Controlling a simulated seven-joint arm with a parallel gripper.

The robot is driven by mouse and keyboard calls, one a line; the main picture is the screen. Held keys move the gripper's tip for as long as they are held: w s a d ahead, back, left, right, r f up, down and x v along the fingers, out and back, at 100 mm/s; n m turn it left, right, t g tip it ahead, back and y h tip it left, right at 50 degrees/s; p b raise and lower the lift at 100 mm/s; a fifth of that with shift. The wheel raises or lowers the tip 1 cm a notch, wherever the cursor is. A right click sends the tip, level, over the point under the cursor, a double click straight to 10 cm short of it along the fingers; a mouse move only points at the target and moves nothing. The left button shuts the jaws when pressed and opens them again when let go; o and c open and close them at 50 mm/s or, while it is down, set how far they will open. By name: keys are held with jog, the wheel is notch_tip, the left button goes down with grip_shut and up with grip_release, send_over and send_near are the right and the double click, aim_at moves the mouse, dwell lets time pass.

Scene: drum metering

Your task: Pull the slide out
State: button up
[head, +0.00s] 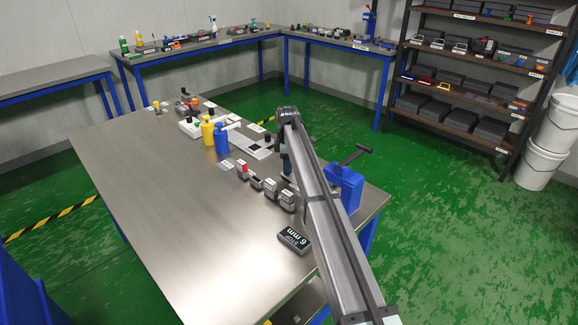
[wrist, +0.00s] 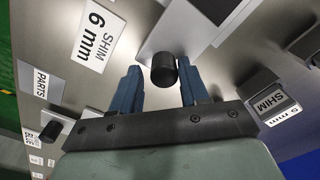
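A black round knob (wrist: 163,70) stands on a light grey metal piece (wrist: 184,28) that looks like the slide. My gripper (wrist: 160,72) is open, with one blue finger on each side of the knob. A thin gap shows at the left finger; the right finger is very close to the knob, and I cannot tell whether it touches. In the head view my gripper (head: 284,165) is low over the table, partly hidden by my arm. A black knob on a flat grey plate (head: 256,149) shows just left of it.
Grey shim blocks (head: 270,186) stand in a row near my gripper. Yellow (head: 207,131) and blue (head: 221,139) bottles stand behind. The table's left front is clear.

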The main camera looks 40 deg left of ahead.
jog(key=shift+o, duration=0.7)
jog(key=shift+d, duration=0.1)
notch_tip(320, 180, up, 14)
jog(key=shift+f, duration=0.15)
dwell(0.4)
